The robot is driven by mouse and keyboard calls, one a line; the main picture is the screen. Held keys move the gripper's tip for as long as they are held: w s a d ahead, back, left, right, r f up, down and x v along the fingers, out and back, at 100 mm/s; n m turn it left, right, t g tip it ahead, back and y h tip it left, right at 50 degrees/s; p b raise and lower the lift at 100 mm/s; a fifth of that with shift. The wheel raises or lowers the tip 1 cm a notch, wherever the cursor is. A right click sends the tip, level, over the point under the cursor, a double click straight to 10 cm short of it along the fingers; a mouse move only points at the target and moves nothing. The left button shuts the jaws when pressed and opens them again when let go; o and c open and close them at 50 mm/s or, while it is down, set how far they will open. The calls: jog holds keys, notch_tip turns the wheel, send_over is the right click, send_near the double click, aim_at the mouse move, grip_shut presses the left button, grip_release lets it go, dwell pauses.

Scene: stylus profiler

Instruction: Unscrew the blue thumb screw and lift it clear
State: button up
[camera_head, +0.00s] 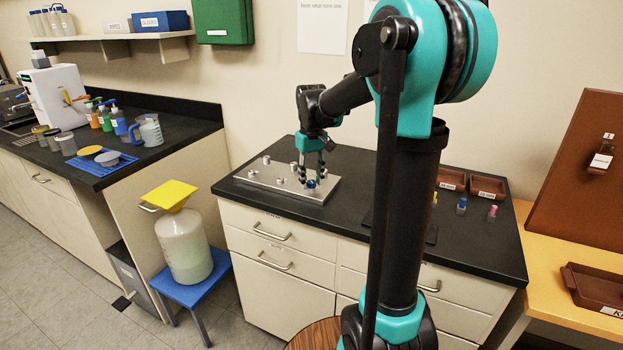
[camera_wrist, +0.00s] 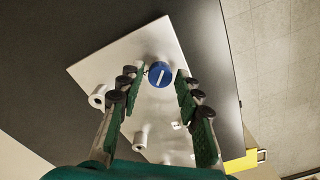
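The blue thumb screw (camera_wrist: 159,75) has a round blue head with a pale slot line across its top. It stands at one end of the silver metal plate (camera_wrist: 152,44). In the head view the screw (camera_head: 311,184) is small, at the right part of the plate (camera_head: 262,184) on the dark bench. My gripper (camera_wrist: 158,82) is open, with one green finger on each side of the screw head and visible gaps between. In the head view my gripper (camera_head: 311,170) points down over the screw. The screw's shaft is hidden.
Several silver posts (camera_wrist: 98,97) stand on the plate close to my fingers. Brown trays (camera_head: 488,187) and small coloured items (camera_head: 461,205) lie to the right on the bench (camera_head: 480,240). My arm hides part of the bench. The bench's front left is clear.

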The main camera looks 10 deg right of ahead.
jog(key=m, duration=0.8)
jog(key=shift+m, duration=0.4)
jog(key=shift+c, duration=0.3)
grip_shut()
